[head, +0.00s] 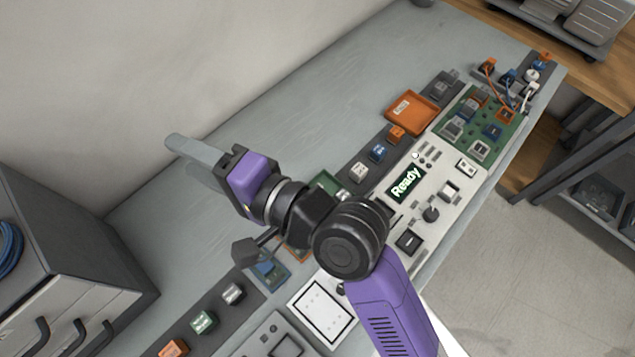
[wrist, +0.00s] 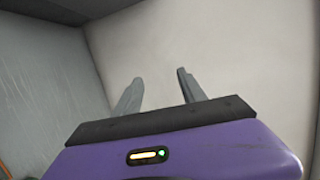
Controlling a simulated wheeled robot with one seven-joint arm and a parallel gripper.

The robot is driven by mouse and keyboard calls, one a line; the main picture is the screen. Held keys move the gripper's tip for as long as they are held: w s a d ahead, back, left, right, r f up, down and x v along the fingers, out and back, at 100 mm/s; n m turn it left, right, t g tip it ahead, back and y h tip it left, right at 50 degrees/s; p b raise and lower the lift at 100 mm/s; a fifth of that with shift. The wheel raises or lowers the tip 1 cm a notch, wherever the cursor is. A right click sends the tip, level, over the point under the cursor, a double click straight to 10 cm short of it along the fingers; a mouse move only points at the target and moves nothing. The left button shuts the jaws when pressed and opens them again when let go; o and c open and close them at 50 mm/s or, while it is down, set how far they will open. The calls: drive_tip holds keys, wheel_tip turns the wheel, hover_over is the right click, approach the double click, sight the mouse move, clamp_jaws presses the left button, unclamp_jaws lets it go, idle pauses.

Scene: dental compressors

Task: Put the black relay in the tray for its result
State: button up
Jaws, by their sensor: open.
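My gripper (head: 180,147) is raised over the left part of the bench, near the wall. In the wrist view its two fingers (wrist: 155,88) stand apart with nothing between them, facing the blank wall. I cannot tell for sure which part is the black relay. A dark grey block (head: 233,293) sits on the lower-left dark strip, and another dark block (head: 440,89) is on the far strip. An orange tray (head: 402,122) with a label lies at the back. A green tray (head: 325,182) is partly hidden behind my arm.
The tester panel has a display (head: 405,183) reading "Ready". A green circuit board (head: 483,122) lies beyond it. Green (head: 204,322), white (head: 359,171) and blue (head: 378,153) blocks stand on dark strips. A grey cabinet (head: 70,260) stands at left. The bench along the wall is clear.

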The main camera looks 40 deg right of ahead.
drive_tip(key=s+d+f+n+h, duration=0.25)
drive_tip(key=s+d+f, duration=0.25)
drive_tip(key=s, duration=0.3)
drive_tip(key=s+d+f+n+h, duration=0.2)
drive_tip(key=s+d+f+h, duration=0.2)
drive_tip(key=s+d+f, duration=0.25)
drive_tip(key=s+d+r+n, duration=0.1)
drive_tip(key=s+d+n, duration=0.2)
drive_tip(key=s, duration=0.3)
drive_tip(key=s+d+r+n, duration=0.1)
drive_tip(key=s+d+n, duration=0.3)
drive_tip(key=s+n, duration=0.2)
drive_tip(key=shift+s+h, duration=0.45)
drive_tip(key=shift+s, duration=0.2)
drive_tip(key=shift+f+b, duration=1.35)
drive_tip(key=shift+b, duration=0.05)
